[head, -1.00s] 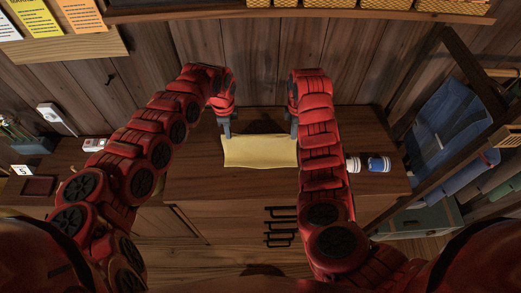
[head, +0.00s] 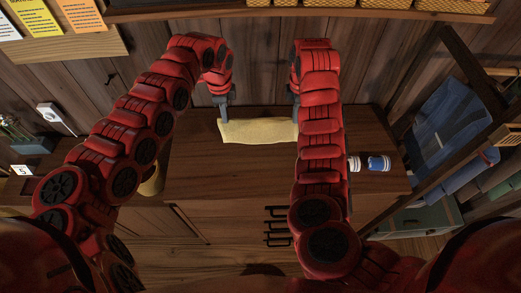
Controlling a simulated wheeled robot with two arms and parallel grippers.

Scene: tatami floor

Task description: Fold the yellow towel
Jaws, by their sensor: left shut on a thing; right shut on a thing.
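The yellow towel (head: 258,131) hangs or lies as a wide, short strip at the back of the wooden cabinet top. My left gripper (head: 224,114) is shut on the towel's upper left corner. My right gripper (head: 296,112) is shut on its upper right end, partly hidden by my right arm. The towel's far right edge is hidden behind that arm. I cannot tell how much of the towel touches the wood.
The cabinet top (head: 240,175) is clear in front of the towel. A white cup (head: 354,163) and a blue-and-white cup (head: 378,163) stand to the right. A plank wall (head: 262,60) rises behind. A rack with blue cloth (head: 445,125) stands at the right.

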